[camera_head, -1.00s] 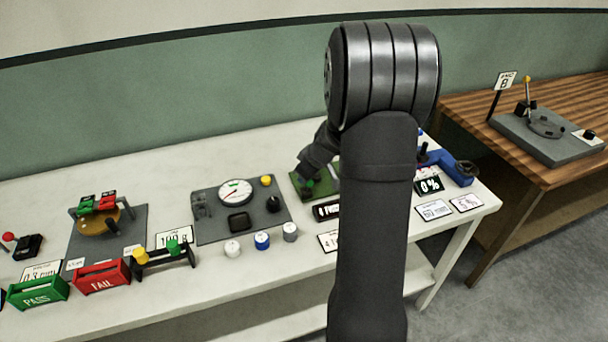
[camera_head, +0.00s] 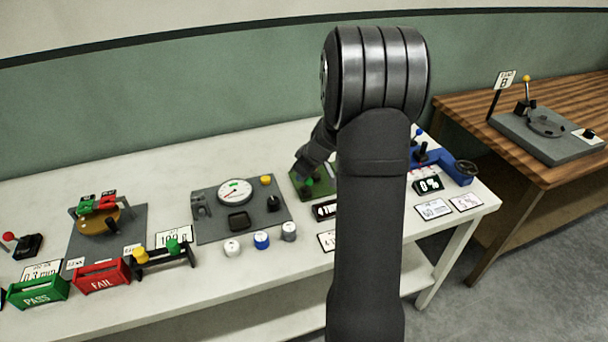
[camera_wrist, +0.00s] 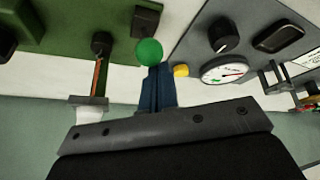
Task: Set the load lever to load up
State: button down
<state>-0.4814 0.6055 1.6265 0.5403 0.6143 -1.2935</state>
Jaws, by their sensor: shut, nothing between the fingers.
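No label reading "load" can be made out. A green ball knob (camera_wrist: 149,52), apparently on a lever, is at a green panel (camera_wrist: 60,22) in the wrist view. The panel (camera_head: 327,185) and the knob (camera_head: 309,182) also show in the head view, partly hidden by my arm. My gripper (camera_wrist: 157,70) is shut and empty, its blue fingers together. The fingertips are right by the green knob in the wrist view; I cannot tell whether they touch it.
A grey panel with a dial gauge (camera_head: 234,191) and a yellow button (camera_head: 266,180) is left of the green panel. A blue device (camera_head: 452,165) and a 0% display (camera_head: 429,184) stand right of my arm. A wooden table (camera_head: 450,103) is far right.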

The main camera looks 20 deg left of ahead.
jog(key=s+d+r, duration=0.4)
jog(key=r, duration=0.3)
jog(key=shift+s+r, duration=0.15)
jog(key=shift+r, duration=0.2)
jog(key=w+a+f, duration=0.1)
jog(key=f, duration=0.1)
jog(key=w+a+f, duration=0.1)
jog(key=w+f, duration=0.1)
jog(key=f, duration=0.1)
jog(key=w+a+f, duration=0.1)
jog(key=a+f, duration=0.1)
jog(key=shift+w+a+f, duration=0.1)
jog(key=shift+w+f, duration=0.1)
jog(key=shift+d+f, duration=0.15)
jog(key=shift+d, duration=0.15)
jog(key=shift+s+d, duration=0.15)
jog(key=shift+s, duration=0.05)
